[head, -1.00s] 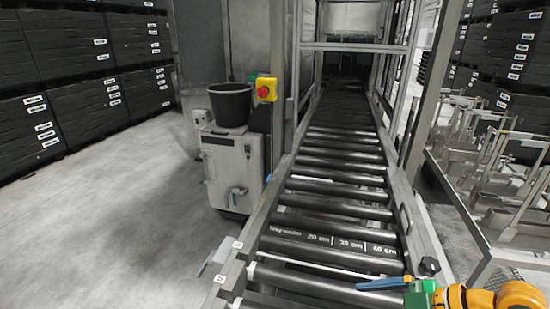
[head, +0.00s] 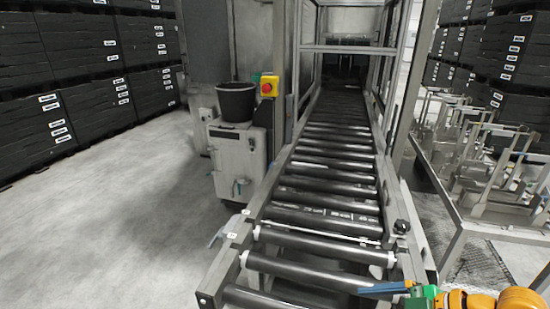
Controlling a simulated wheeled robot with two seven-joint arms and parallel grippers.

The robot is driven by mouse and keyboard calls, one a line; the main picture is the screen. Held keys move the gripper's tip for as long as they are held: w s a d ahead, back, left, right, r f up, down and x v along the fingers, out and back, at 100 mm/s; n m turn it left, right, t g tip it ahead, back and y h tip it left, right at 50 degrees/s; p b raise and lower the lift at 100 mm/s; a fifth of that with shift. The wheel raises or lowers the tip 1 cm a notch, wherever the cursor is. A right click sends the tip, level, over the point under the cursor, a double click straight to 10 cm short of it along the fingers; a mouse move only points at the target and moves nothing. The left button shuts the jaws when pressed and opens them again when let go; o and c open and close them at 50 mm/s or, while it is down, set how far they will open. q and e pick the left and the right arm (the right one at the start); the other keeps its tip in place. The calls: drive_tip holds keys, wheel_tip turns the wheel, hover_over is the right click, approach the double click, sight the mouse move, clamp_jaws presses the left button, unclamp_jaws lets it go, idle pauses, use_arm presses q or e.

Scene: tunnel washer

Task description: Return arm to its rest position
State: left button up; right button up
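My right arm (head: 505,299), orange, comes in at the bottom right corner. Its gripper (head: 385,288) has a green body and blue fingers that point left. It shows over the right side of the conveyor's near end. The fingers look like one thin blue bar from here, so I cannot tell whether they are open or shut. No object shows in them. My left arm and gripper are not in view.
A roller conveyor (head: 318,200) runs away from me into a metal frame. A white cabinet (head: 240,155) with a black bucket (head: 236,101) stands left of it, near a yellow box with a red button (head: 269,86). Metal racks (head: 495,170) stand right. Floor at left is clear.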

drive_tip(key=s+f+m+g+h, duration=0.1)
drive_tip(key=s+f+m+h, duration=0.35)
drive_tip(key=f+m, duration=0.3)
drive_tip(key=s+f+m+h, duration=0.3)
drive_tip(key=s+f+m, duration=0.3)
drive_tip(key=f, duration=0.3)
drive_tip(key=s+f+g+b, duration=0.1)
drive_tip(key=s+f+b, duration=0.15)
drive_tip(key=f, duration=1.05)
drive_tip(key=s+f+g+b, duration=0.15)
drive_tip(key=f+b, duration=0.25)
drive_tip(key=f, duration=0.8)
use_arm(q)
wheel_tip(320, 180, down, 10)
drive_tip(key=b, duration=0.3)
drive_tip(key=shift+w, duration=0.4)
use_arm(e)
drive_tip(key=s+d+f, duration=0.2)
drive_tip(key=s+f, duration=0.9)
drive_tip(key=f, duration=0.1)
drive_tip(key=shift+s+f, duration=0.15)
drive_tip(key=shift+f, duration=0.05)
drive_tip(key=shift+d+g+h, duration=0.1)
drive_tip(key=shift+g+h, duration=0.15)
